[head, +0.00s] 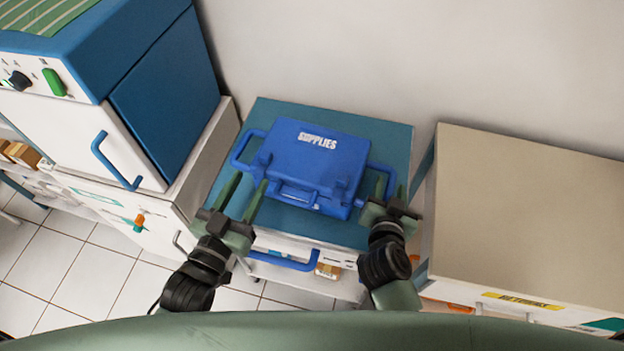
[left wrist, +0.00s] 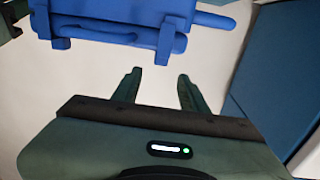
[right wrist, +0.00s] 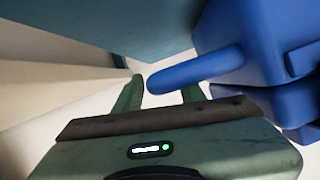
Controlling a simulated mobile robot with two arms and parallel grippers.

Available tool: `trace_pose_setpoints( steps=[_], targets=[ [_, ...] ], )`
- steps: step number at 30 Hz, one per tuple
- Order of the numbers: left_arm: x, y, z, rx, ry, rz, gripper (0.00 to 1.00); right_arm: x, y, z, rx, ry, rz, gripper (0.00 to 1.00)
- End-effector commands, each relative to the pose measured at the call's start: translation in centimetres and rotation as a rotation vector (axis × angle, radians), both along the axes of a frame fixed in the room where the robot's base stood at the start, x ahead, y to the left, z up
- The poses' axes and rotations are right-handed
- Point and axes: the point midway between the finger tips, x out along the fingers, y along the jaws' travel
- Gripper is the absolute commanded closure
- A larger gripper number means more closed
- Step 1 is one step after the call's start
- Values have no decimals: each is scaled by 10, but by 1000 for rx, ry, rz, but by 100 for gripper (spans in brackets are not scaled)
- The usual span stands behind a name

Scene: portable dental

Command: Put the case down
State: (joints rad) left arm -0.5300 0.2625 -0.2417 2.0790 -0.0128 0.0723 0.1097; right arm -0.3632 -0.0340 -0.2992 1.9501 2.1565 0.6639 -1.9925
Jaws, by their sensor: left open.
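The blue case (head: 312,160), marked SUPPLIES, rests on the teal top (head: 275,112) of a small white cart. It has a front handle and a loop handle on each side. My left gripper (head: 245,192) is open and empty, just in front of the left side handle (head: 246,150). In the left wrist view the case (left wrist: 120,22) lies beyond the fingertips, apart from them. My right gripper (head: 388,188) is by the right side handle. In the right wrist view its fingers are apart, with the rounded handle (right wrist: 195,70) showing between and above them; contact cannot be told.
A blue and white cabinet unit (head: 165,95) stands close at the left. A beige-topped cabinet (head: 530,210) stands at the right, past a narrow gap. The wall is behind the cart. A blue cart handle (head: 285,262) juts out in front. Tiled floor (head: 75,265) is clear at the left.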

Motion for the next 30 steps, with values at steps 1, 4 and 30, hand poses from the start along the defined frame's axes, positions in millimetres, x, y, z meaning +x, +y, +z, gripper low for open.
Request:
trace_pose_setpoints(
  steps=[1, 4, 30],
  targets=[
    [-1, 0, 0, 0, 0, 0, 57, -4, 1, 1, 0, 1, 1, 60],
    [-1, 0, 0, 0, 0, 0, 57, -16, 4, 6, 0, 1, 1, 60],
    [-1, 0, 0, 1, 0, 0, 57, -106, 28, 44, 0, 0, 0, 60]
  ],
)
